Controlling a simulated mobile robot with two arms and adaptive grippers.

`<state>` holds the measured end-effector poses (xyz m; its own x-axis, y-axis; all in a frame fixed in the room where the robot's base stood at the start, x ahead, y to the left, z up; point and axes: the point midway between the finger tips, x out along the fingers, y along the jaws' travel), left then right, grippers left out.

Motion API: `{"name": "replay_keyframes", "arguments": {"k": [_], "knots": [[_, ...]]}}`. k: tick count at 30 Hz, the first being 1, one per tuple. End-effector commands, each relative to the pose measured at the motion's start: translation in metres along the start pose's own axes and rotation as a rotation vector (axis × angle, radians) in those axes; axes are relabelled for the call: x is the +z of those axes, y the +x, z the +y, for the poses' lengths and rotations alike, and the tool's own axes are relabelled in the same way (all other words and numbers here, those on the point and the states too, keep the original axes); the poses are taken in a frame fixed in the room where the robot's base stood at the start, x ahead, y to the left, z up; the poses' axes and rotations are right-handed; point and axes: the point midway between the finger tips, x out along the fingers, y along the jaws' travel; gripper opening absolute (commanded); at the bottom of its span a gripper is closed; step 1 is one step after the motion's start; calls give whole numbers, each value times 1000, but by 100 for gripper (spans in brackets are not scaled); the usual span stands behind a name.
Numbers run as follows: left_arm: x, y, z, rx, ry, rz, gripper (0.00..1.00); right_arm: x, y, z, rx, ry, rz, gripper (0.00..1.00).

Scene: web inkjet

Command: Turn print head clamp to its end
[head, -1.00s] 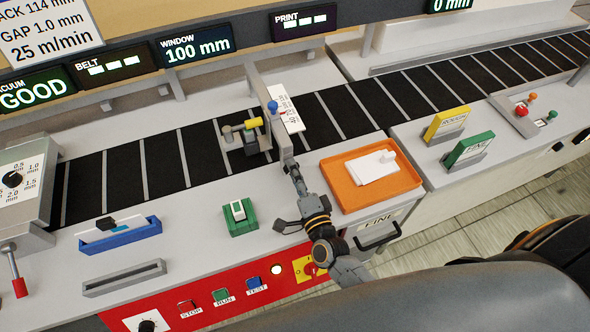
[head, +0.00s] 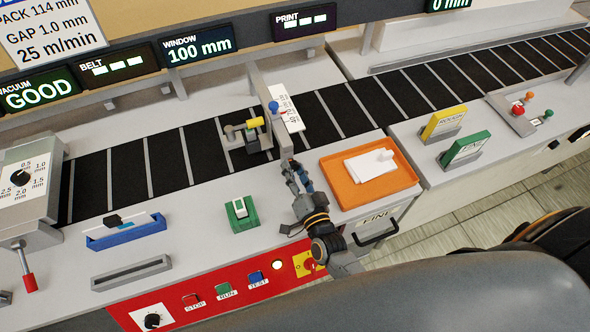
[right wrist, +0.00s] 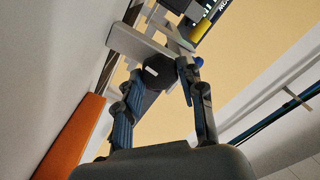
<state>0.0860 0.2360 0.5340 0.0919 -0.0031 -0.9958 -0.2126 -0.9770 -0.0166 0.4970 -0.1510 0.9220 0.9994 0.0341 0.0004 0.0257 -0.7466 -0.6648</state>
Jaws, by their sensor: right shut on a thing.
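The print head stands over the dark belt on a grey upright plate (head: 264,98), with a blue ball knob (head: 273,106) and a yellow-ended handle (head: 254,123) on it. My right gripper (head: 287,168) is at the near end of this plate, by the belt's front edge. In the right wrist view, my right gripper (right wrist: 168,82) has its fingers on either side of a dark rounded knob (right wrist: 158,70), seemingly the clamp, and is shut on it. The blue ball knob (right wrist: 199,61) shows just beyond the fingertips. The clamp's angle is hard to tell. My left gripper is not in view.
An orange tray (head: 401,182) with a white block lies right of my right gripper. A green-based switch (head: 241,213) and a blue holder (head: 128,237) stand to the left on the light deck. Yellow (head: 443,122) and green (head: 466,147) plates stand farther right.

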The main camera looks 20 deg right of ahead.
Motion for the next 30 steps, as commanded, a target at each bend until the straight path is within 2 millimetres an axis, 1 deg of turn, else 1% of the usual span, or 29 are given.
{"name": "replay_keyframes", "arguments": {"k": [15,16,19,27,30], "knots": [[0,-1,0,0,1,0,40,0,0,0,1,-20,-1,7],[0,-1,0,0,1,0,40,0,0,0,1,-20,-1,41],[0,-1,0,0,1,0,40,0,0,0,1,-20,-1,61],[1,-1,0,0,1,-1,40,0,0,0,0,-20,0,62],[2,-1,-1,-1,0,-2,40,0,-3,0,1,-20,-1,62]]}}
